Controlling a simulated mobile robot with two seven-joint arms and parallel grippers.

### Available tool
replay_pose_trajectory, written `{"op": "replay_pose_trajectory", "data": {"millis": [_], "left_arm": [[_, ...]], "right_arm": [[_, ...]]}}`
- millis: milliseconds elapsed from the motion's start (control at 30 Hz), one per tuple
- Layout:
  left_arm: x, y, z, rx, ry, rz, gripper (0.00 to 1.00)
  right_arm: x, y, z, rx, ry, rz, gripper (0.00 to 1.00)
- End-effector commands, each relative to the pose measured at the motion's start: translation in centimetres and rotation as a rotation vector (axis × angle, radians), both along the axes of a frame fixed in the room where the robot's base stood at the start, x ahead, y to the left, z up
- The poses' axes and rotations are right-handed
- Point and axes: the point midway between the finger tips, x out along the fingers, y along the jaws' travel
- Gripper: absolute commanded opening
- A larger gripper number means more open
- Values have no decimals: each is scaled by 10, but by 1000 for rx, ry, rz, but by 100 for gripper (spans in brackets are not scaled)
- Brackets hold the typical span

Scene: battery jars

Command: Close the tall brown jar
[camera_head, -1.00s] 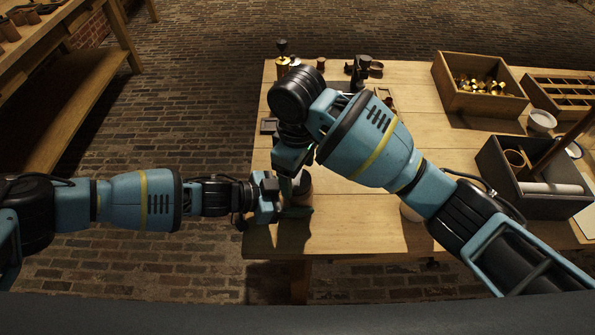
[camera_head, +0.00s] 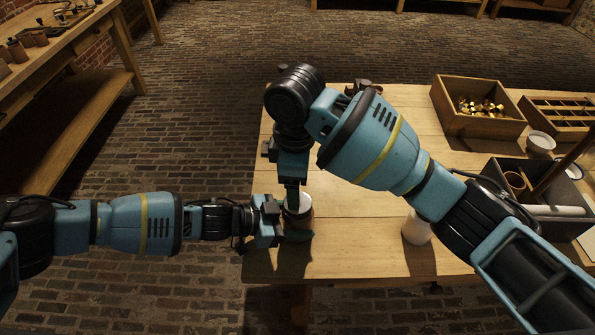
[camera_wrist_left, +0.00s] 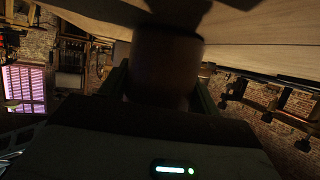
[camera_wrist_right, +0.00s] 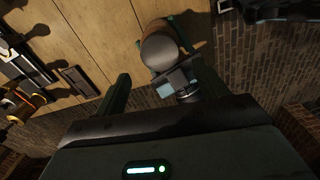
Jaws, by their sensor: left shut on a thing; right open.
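The tall brown jar (camera_head: 301,221) stands at the table's near left corner, with a pale round top face (camera_head: 300,203). My left gripper (camera_head: 290,232) is shut around its side, and the brown body fills the space between the fingers in the dark left wrist view (camera_wrist_left: 165,70). My right gripper (camera_head: 293,196) points down above the jar and partly hides its top. In the right wrist view its fingers (camera_wrist_right: 162,92) are apart and empty, with the jar (camera_wrist_right: 178,30) and its grey top beyond them. I cannot tell whether that top is a lid.
A wooden box of brass pieces (camera_head: 450,117), a divided tray (camera_head: 530,105), a white bowl (camera_head: 540,141) and a dark bin (camera_head: 500,178) fill the right side.

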Motion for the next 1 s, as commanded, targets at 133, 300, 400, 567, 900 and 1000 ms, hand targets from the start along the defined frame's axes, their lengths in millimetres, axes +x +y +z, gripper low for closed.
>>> {"op": "replay_pose_trajectory", "data": {"millis": [133,300,400,567,900,1000], "left_arm": [[0,-1,1,-2,-1,0,0],[0,-1,1,-2,-1,0,0],[0,-1,1,-2,-1,0,0],[0,0,1,-2,-1,0,0],[0,-1,1,-2,-1,0,0],[0,-1,1,-2,-1,0,0]], "right_arm": [[1,1,7,-5,-7,277,72],[2,1,12,-9,-3,590,72],[2,1,16,-11,-1,770,72],[2,-1,19,-13,7,1021,72],[1,-3,22,-8,17,1276,72],[1,-3,22,-7,17,1285,72]]}}
